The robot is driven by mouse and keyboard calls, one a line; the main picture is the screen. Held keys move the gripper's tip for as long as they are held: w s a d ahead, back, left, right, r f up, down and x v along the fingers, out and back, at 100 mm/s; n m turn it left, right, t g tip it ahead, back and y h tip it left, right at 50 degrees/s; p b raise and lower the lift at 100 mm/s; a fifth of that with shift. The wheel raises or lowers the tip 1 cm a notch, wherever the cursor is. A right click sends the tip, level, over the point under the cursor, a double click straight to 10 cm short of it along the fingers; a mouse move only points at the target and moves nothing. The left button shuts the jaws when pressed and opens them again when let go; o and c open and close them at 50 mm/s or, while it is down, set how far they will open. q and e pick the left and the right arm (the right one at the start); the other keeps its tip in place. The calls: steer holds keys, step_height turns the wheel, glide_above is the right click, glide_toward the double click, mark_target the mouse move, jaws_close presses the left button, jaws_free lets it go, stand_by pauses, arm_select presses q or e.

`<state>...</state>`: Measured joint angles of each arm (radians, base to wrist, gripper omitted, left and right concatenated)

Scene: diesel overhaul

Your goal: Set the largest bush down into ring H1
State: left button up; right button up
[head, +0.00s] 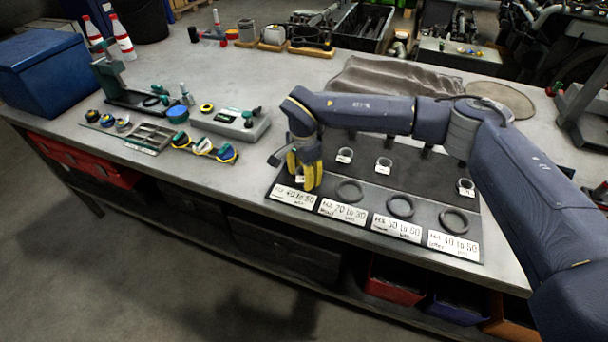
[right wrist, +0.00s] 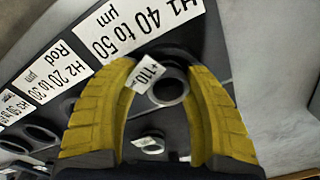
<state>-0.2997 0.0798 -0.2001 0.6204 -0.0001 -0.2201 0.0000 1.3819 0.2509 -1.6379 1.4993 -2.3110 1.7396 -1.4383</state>
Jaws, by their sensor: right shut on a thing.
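My right gripper (head: 305,184) has yellow fingers and points down at the left end of the dark mat, behind the H1 label (head: 293,196). In the right wrist view its fingers (right wrist: 162,78) are shut on a dark bush (right wrist: 173,86) with a white tag (right wrist: 149,73) whose end is partly hidden. The bush is close to the H1 label (right wrist: 133,25) in that view. Ring H1 is mostly hidden by the gripper and bush; I cannot tell whether the bush sits in it or above it. My left gripper is not in view.
Three empty-looking rings (head: 350,190) lie along the mat to the right. Three other tagged bushes, one at the left (head: 345,155), one in the middle (head: 383,165) and one at the right (head: 466,186), stand behind them. Gauges and tools (head: 205,148) lie left of the mat.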

steer(key=shift+f, duration=0.15)
jaws_close()
steer(key=shift+s, duration=0.1)
steer(key=o, duration=1.4)
jaws_free()
steer(key=shift+c, duration=0.2)
